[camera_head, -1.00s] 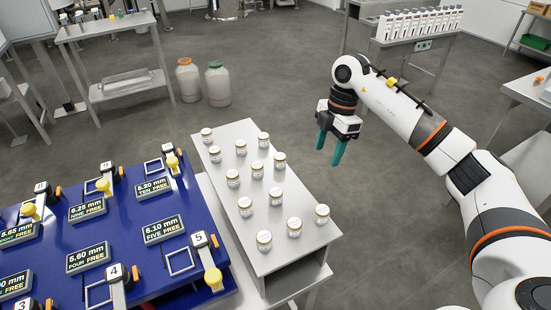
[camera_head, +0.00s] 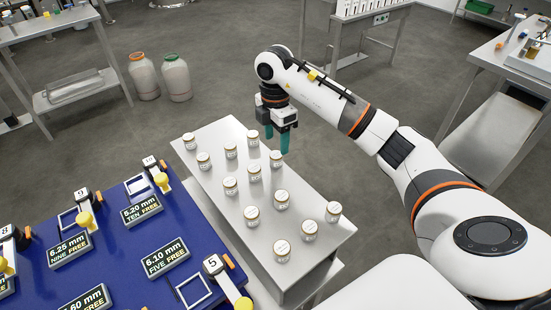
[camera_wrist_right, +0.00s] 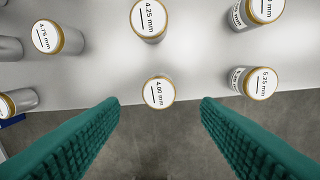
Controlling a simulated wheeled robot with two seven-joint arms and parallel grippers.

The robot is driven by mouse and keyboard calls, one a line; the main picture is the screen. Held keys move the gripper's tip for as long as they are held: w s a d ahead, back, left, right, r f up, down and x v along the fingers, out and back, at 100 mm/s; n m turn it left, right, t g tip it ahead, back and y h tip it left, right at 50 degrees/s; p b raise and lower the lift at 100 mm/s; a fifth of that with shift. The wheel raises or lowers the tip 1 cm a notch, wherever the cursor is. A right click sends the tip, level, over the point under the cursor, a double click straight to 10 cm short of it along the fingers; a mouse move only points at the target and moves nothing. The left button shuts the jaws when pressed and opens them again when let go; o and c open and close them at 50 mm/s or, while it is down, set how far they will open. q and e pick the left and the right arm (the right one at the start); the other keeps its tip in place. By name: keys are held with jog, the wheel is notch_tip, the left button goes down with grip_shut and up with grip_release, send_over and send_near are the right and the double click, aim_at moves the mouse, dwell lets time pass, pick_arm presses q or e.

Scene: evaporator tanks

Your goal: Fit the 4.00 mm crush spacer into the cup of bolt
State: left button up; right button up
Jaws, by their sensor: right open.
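The 4.00 mm crush spacer (camera_wrist_right: 158,92) is a small silver canister with a gold rim and white labelled lid. In the right wrist view it stands upright near the edge of a grey table, beyond my fingers and between them. My right gripper (camera_head: 283,140) points down by the far right part of that table. It is open and empty, and its green fingers also show in the wrist view (camera_wrist_right: 160,110). In the head view the lid labels are too small to read. Numbered stations with yellow knobs, such as station 5 (camera_head: 233,290), sit on the blue board; no bolt cup is clearly identifiable. My left gripper is not in view.
The grey table (camera_head: 318,262) carries several similar canisters. In the wrist view, 4.25 mm (camera_wrist_right: 149,18), 4.75 mm (camera_wrist_right: 57,38) and 5.25 mm (camera_wrist_right: 256,82) canisters stand around the 4.00 mm one. The blue board (camera_head: 120,245) lies left.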

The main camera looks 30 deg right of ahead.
aim_at(277, 154)
jog(key=shift+a+f, duration=0.1)
jog(key=shift+f, duration=0.55)
notch_tip(277, 154, down, 4)
jog(key=shift+s+r+p, duration=0.15)
jog(key=shift+r+p, duration=0.05)
jog(key=shift+p, duration=0.6)
jog(key=shift+f, duration=0.5)
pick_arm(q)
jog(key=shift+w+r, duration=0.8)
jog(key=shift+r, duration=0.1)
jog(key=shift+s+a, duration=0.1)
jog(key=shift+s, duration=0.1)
pick_arm(e)
jog(key=c, duration=1.1)
